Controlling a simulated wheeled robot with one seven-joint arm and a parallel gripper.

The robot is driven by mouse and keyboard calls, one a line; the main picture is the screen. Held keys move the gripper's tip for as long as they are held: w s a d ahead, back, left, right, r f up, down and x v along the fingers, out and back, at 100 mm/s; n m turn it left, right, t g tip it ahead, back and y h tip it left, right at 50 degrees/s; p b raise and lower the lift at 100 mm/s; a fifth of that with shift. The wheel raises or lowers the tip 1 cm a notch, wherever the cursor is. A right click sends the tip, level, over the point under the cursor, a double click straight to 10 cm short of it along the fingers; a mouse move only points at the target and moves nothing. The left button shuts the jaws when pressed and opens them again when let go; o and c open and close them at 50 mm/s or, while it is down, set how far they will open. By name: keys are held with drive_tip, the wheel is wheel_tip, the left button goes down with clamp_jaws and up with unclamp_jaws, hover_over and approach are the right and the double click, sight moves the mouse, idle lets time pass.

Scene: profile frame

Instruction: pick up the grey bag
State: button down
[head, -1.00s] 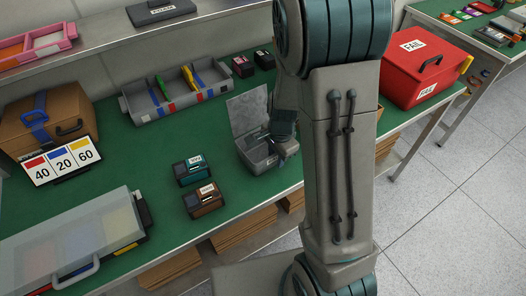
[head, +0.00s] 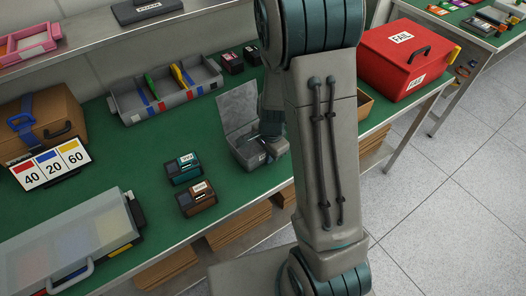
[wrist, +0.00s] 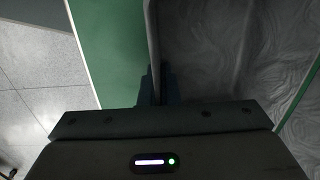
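The grey bag (head: 243,117) looks like an open grey case with its lid raised, standing on the green bench top near the front edge. My gripper (head: 271,124) is at its right side, mostly hidden behind my arm. In the wrist view, a thin grey wall of the bag (wrist: 152,30) runs down between the fingertips of my gripper (wrist: 157,85). The fingers stand close together on either side of that wall and look shut on it. The grey textured surface on the right of the wrist view also appears to be the bag.
Teal (head: 184,170) and brown (head: 197,198) small boxes stand left of the bag. A grey divided bin (head: 165,98) is behind them. A red FAIL case (head: 405,60) stands at the right. A clear-lidded case (head: 75,240) lies front left. Open floor (head: 440,200) is at the right.

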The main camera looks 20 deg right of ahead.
drive_tip(key=shift+r, duration=0.6)
wheel_tip(320, 180, up, 3)
drive_tip(key=shift+w+f, duration=0.1)
drive_tip(key=shift+f, duration=0.1)
drive_tip(key=d+r, duration=0.7)
drive_tip(key=d, duration=0.4)
drive_tip(key=shift+w+d+b, duration=0.15)
drive_tip(key=shift+d+b, duration=0.25)
drive_tip(key=shift+b, duration=0.05)
